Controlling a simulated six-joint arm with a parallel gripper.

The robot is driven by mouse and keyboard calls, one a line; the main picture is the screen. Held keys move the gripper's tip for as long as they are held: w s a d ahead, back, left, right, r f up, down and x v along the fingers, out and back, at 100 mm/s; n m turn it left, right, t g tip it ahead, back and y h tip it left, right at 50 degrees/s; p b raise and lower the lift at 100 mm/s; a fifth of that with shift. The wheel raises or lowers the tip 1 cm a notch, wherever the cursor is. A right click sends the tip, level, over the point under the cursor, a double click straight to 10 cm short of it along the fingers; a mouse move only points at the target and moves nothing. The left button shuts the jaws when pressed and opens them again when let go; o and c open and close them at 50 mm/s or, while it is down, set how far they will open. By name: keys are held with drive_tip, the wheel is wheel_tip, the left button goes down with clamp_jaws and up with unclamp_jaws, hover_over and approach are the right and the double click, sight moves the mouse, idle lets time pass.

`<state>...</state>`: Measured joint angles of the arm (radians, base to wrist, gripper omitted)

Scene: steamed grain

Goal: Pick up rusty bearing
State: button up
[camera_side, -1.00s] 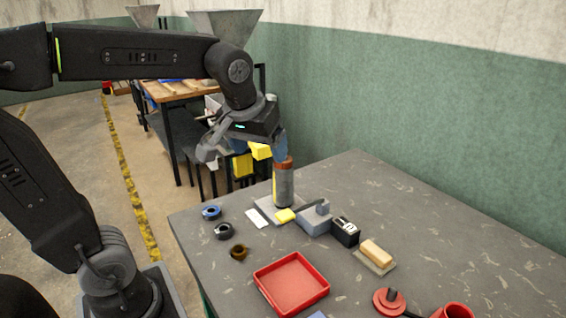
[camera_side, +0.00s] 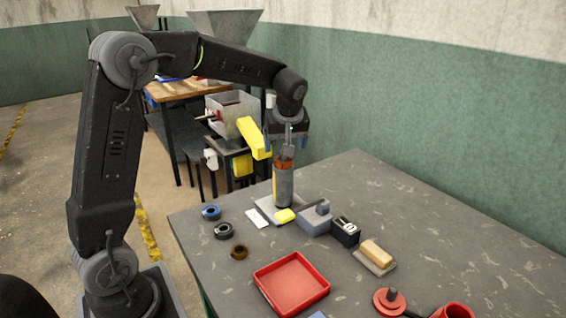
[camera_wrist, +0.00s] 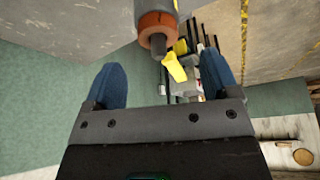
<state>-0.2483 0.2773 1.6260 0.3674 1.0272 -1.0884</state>
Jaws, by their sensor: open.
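The rusty bearing (camera_side: 239,252) is a small brown ring lying flat near the left edge of the grey table, behind the red tray, in the side view. I cannot make it out in the wrist view. My gripper (camera_side: 288,146) is well above the table, to the right of and behind the bearing, close above a grey cylinder with an orange top. In the wrist view my gripper (camera_wrist: 162,78) shows two blue fingers spread apart with nothing held between them.
The grey cylinder (camera_side: 283,188) stands upright below my gripper. A black ring (camera_side: 223,231) and a blue ring (camera_side: 211,212) lie behind the bearing. The red tray (camera_side: 292,284) is in front. Several small blocks stand to the right; the table's right side is mostly clear.

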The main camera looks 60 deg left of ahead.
sight(284, 160)
drive_tip(key=shift+x, duration=3.15)
drive_tip(key=shift+w+d, duration=0.1)
drive_tip(key=shift+d, duration=0.05)
drive_tip(key=c, duration=1.1)
wheel_tip(284, 160, up, 10)
drive_tip(key=shift+r, duration=0.1)
